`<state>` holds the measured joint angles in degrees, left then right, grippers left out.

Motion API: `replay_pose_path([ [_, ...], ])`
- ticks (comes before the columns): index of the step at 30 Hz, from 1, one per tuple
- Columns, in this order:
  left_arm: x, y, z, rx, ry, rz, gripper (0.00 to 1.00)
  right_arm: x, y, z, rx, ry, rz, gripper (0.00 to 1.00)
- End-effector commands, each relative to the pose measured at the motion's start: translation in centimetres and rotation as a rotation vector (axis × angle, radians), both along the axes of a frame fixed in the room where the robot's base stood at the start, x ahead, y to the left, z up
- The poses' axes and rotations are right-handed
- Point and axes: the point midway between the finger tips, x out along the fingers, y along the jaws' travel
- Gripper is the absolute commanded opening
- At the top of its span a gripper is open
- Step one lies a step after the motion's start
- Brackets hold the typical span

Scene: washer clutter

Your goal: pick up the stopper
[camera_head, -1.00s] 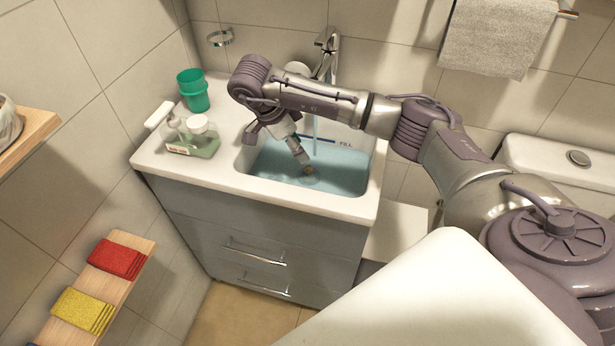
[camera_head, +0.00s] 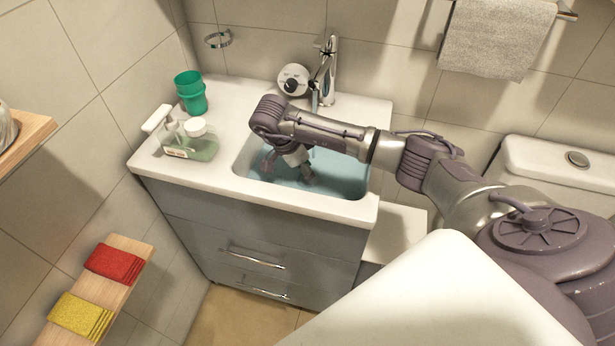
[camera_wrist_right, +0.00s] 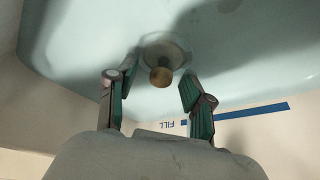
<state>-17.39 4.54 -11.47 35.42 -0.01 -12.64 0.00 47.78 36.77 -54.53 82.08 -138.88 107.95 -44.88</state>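The stopper shows in the right wrist view as a round brown knob (camera_wrist_right: 161,76) over a pale disc at the basin bottom. My right gripper (camera_wrist_right: 158,84) is open, with one finger on each side of the knob in that picture. I see no finger touching it, and the remaining distance is hard to judge. In the head view my right gripper (camera_head: 288,170) reaches down into the sink basin (camera_head: 345,178), which holds bluish water. The stopper is hidden there behind the gripper and wrist. My left gripper is not in view.
The tap (camera_head: 328,70) stands behind the basin, with a round dial (camera_head: 293,79) beside it. A green cup (camera_head: 190,92) and a soap bottle set (camera_head: 188,142) stand on the counter's left. A blue FILL line (camera_wrist_right: 240,113) marks the basin wall.

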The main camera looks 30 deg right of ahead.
Motion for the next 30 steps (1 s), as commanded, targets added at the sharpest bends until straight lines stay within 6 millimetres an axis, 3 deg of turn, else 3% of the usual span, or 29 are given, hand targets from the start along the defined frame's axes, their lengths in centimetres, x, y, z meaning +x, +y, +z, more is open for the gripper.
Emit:
replay_pose_path([
  [1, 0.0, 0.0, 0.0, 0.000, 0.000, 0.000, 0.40, 0.0, 0.0, 0.0, 0.000, 0.000, 0.000, 0.42],
  [9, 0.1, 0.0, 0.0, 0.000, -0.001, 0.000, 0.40, 0.0, 0.0, 0.0, 0.000, 0.000, 0.000, 0.00],
  [20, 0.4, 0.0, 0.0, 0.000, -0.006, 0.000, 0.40, 0.1, 0.0, 0.7, -0.001, -0.002, 0.000, 0.00],
  [30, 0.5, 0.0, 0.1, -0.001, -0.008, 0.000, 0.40, 0.1, 0.0, 7.2, -0.001, -0.004, 0.000, 0.00],
])
